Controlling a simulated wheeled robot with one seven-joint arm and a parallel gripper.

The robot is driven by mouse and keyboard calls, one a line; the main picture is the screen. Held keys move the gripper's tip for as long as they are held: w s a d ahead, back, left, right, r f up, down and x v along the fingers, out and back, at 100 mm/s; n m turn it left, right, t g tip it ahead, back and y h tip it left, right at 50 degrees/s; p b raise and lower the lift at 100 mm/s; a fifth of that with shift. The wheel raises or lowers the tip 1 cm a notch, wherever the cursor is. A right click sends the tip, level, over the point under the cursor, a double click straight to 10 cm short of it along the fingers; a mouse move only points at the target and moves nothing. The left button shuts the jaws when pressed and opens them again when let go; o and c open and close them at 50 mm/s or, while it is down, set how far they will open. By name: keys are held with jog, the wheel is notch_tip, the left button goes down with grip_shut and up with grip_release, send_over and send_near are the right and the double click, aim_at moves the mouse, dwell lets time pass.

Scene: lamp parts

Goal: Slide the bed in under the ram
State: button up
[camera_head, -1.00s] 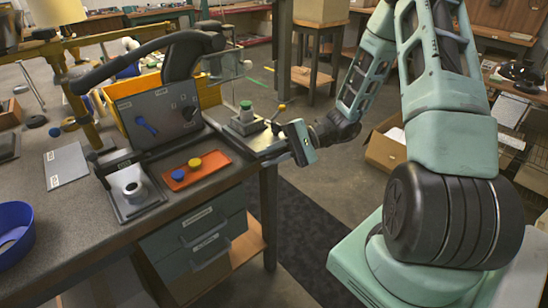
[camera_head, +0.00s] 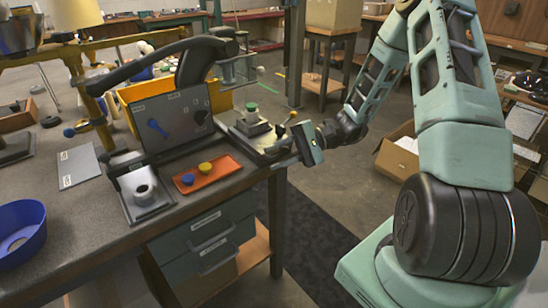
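The bed seems to be the low metal plate (camera_head: 262,140) at the bench's right end. It carries a small block with a green knob (camera_head: 251,108).
A yellow-tipped pin (camera_head: 293,115) stands beside the gripper. A blue bowl (camera_head: 22,232) is at far left. An open carton (camera_head: 397,150) stands on the floor.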

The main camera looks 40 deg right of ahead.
jog(key=v, duration=1.6)
jog(key=shift+b, duration=0.4)
